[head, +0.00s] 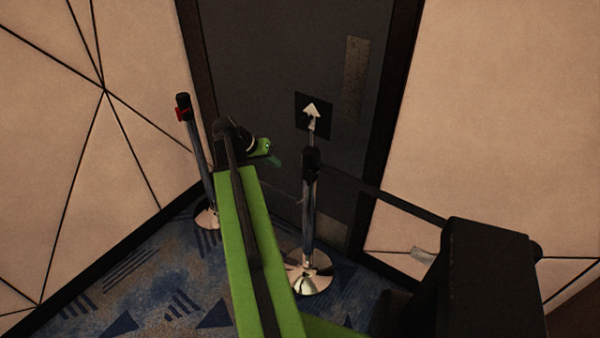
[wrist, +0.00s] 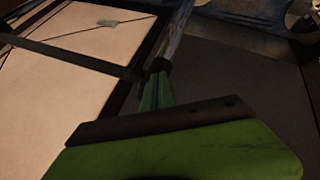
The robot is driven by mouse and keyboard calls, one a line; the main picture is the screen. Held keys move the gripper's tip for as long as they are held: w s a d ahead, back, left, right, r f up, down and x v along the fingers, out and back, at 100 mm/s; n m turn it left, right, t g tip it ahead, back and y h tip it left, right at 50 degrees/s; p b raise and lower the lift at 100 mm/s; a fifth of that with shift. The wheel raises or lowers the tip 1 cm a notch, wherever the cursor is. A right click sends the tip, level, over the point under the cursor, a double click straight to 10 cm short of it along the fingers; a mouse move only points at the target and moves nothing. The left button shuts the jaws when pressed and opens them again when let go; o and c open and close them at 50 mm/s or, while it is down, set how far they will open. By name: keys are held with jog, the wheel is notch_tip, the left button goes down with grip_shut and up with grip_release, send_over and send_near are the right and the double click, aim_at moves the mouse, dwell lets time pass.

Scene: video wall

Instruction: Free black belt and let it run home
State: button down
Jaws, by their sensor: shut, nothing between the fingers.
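A chrome post with a black head (head: 311,163) and an arrow sign (head: 312,115) on top stands in front of a dark door. The black belt (head: 385,197) runs taut from this head to the right, where its far end is hidden behind dark parts in the foreground. The belt also shows in the wrist view (wrist: 70,55), left of the post. A second post (head: 190,140) with a red piece at its top stands to the left. My gripper (head: 272,158) is shut and empty, just left of the arrow post's head; whether it touches is unclear.
The dark door (head: 270,60) with a metal plate (head: 354,75) is close behind the posts. Pale wall panels (head: 500,100) flank it. Round chrome bases (head: 308,278) stand on blue patterned carpet (head: 150,285), which is open at the lower left.

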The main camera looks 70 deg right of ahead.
aim_at(314, 172)
jog(key=s+d+f+b, duration=0.5)
jog(key=s+f+b, duration=0.2)
jog(key=f+b, duration=0.1)
jog(key=shift+s+d, duration=0.2)
jog(key=shift+s, duration=0.15)
